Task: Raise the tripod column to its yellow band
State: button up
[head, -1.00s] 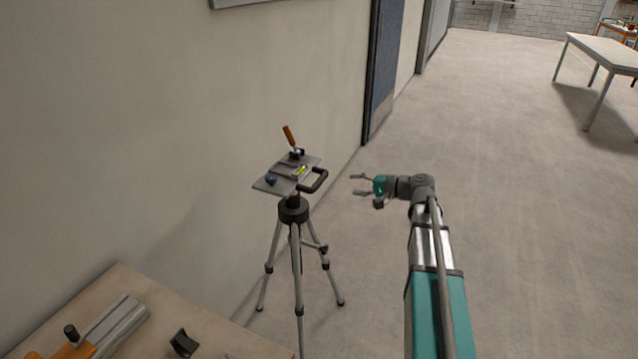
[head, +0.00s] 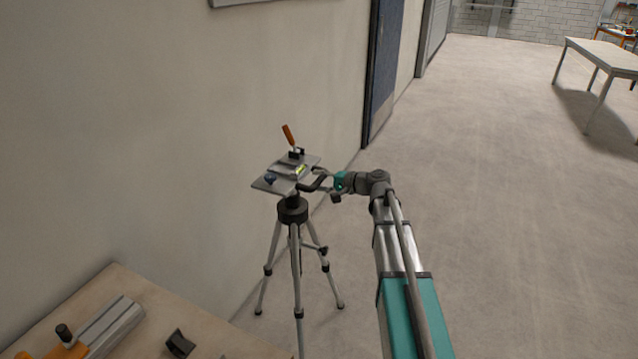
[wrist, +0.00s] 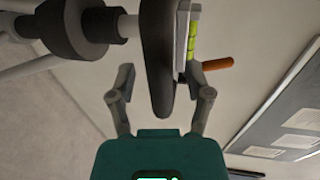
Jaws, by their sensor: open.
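The tripod (head: 296,240) stands on the floor by the wall, its head plate (head: 275,180) near the top. A dark handle (head: 316,185) sticks out on the plate's right side. In the wrist view the dark handle (wrist: 157,60) runs between the two open fingers of my gripper (wrist: 160,88), apparently without either finger closed on it. My gripper (head: 322,180) also shows at the handle in the head view. The tripod's collar (wrist: 75,30) and a green level vial (wrist: 192,40) show in the wrist view. I cannot make out a yellow band on the column.
A workbench (head: 225,340) with a clamp-like tool (head: 105,325) and a small dark bracket (head: 180,343) lies at lower left. The wall is close behind the tripod. The floor to the right is clear up to a distant table (head: 605,55).

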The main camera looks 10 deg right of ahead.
jog(key=shift+w+a, duration=0.1)
jog(key=shift+a, duration=0.05)
grip_shut()
dwell(0.4)
notch_tip(320, 180, up, 11)
jog(key=p, duration=1.1)
jog(key=shift+w, duration=0.15)
